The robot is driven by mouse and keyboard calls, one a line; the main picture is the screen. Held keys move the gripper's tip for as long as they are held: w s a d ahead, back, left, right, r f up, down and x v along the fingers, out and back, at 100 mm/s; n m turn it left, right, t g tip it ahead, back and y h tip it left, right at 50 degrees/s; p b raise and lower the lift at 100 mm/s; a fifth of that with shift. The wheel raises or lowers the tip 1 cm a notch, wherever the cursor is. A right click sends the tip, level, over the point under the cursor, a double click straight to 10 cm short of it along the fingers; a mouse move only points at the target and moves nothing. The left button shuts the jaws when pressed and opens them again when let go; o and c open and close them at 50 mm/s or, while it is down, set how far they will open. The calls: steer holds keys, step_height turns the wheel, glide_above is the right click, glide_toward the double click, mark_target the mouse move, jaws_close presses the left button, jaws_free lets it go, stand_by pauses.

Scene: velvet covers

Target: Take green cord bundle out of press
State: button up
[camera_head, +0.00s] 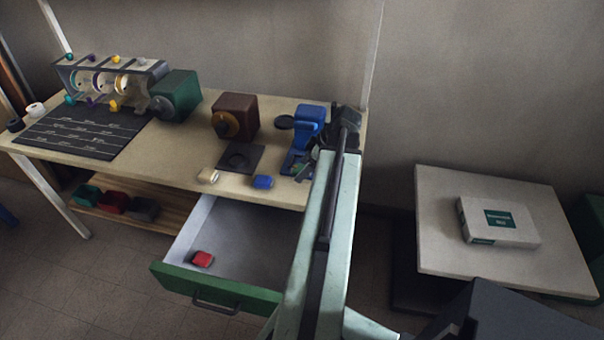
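The blue press (309,121) stands at the right end of the workbench, its base resting on the top. A small green patch, seemingly the green cord bundle (297,168), shows low in the press, partly hidden by dark gripper parts. My gripper (309,163) is at the right front of the press, at the end of my pale green arm. It is small and dark here, so I cannot tell whether its fingers touch the bundle or are open or shut.
The bench (185,143) also holds a dark green box (178,95), a brown box (235,117), a spool rack (110,78), a cream bundle (208,176) and a blue bundle (262,182). An open drawer (240,245) with a red bundle (203,258) juts out below. A side table (450,195) bears a white box (498,222).

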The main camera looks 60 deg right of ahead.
steer(key=c, duration=1.4)
steer(key=shift+r+p, duration=1)
steer(key=s+d, duration=0.1)
steer(key=s, duration=0.4)
steer(key=s+d, duration=0.2)
steer(key=s, duration=0.4)
steer(key=s+d, duration=0.2)
steer(key=s, duration=0.4)
steer(key=shift+s+d+f, duration=0.1)
steer(key=shift+d+f, duration=0.15)
